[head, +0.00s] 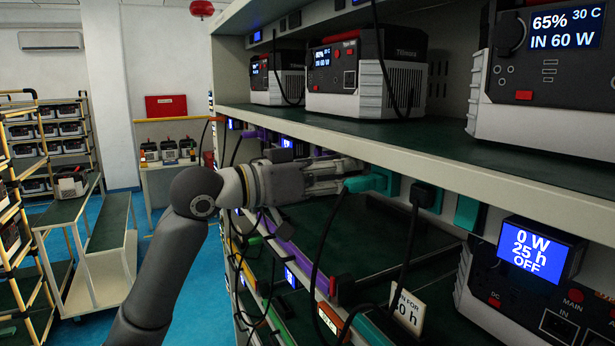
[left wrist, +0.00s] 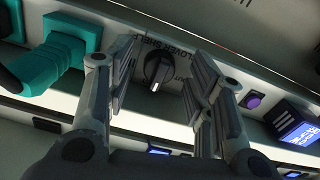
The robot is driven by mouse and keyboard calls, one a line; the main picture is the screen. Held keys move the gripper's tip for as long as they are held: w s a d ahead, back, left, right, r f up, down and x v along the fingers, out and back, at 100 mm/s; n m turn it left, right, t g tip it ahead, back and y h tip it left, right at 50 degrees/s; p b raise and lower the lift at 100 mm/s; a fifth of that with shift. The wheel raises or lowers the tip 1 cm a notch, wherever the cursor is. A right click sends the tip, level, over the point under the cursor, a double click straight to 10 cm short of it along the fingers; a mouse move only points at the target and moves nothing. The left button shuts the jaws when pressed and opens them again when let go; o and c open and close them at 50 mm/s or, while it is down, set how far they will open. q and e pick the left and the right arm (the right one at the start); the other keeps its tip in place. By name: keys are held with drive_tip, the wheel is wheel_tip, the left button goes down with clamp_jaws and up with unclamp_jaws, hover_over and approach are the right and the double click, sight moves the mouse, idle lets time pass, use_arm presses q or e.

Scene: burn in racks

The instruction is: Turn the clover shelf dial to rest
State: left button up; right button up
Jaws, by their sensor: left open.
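The shelf dial (left wrist: 158,68) is a round black knob with a white mark, set in the pale shelf edge in the left wrist view. Its white mark points toward the bottom of that picture. My right gripper is not in view.
A teal plug (left wrist: 66,52) with a cable sits close beside the fingers. A purple button (left wrist: 253,101) and a lit display (left wrist: 295,126) lie on the other side. Power stations, one a large unit (head: 545,110), stand on the shelf (head: 440,150) above; black cables hang below.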

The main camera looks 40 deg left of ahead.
use_arm(q)
drive_tip(key=v, duration=1.1)
drive_tip(key=shift+s, duration=0.25)
idle(0.4)
